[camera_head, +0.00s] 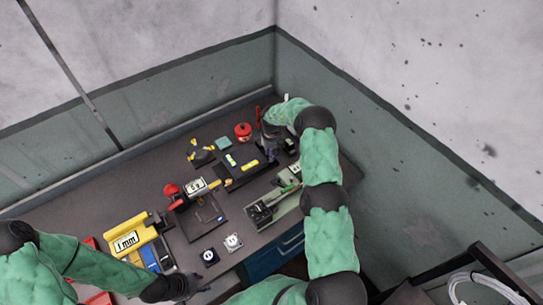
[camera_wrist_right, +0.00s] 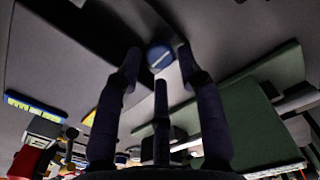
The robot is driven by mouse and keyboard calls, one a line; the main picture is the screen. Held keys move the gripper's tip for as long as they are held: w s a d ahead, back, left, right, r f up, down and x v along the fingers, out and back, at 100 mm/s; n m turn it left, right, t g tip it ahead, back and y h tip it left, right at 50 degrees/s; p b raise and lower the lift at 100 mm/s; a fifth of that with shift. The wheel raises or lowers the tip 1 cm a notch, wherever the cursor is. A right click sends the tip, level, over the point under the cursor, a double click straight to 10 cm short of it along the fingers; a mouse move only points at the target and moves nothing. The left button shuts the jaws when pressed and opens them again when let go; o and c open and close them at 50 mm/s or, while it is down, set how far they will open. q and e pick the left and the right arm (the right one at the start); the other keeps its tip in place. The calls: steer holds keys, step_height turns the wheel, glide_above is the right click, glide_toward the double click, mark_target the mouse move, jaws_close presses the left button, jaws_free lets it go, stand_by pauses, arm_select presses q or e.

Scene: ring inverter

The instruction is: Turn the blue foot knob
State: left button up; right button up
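The blue foot knob (camera_wrist_right: 160,57) is a small round blue knob with a pale bar across its face. In the right wrist view it lies between the fingertips of my right gripper (camera_wrist_right: 160,62), with a narrow gap on each side; contact cannot be seen. In the head view my right gripper (camera_head: 268,138) reaches down by the black device at the back of the bench, and the knob cannot be made out there. My left gripper (camera_head: 182,287) is low over the front left of the bench, dark and small; its fingers cannot be made out.
The dark bench (camera_head: 120,190) holds a yellow "1 mm" box (camera_head: 125,242), a display unit (camera_head: 195,186), a red round object (camera_head: 243,131) and a grey-green tray (camera_head: 262,213). Walls stand close behind and to the right. Bare bench lies at the back left.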

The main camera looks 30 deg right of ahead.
steer(key=shift+f, duration=1.1)
jaws_close()
steer(key=shift+n, duration=0.7)
jaws_free()
steer(key=shift+r, duration=0.15)
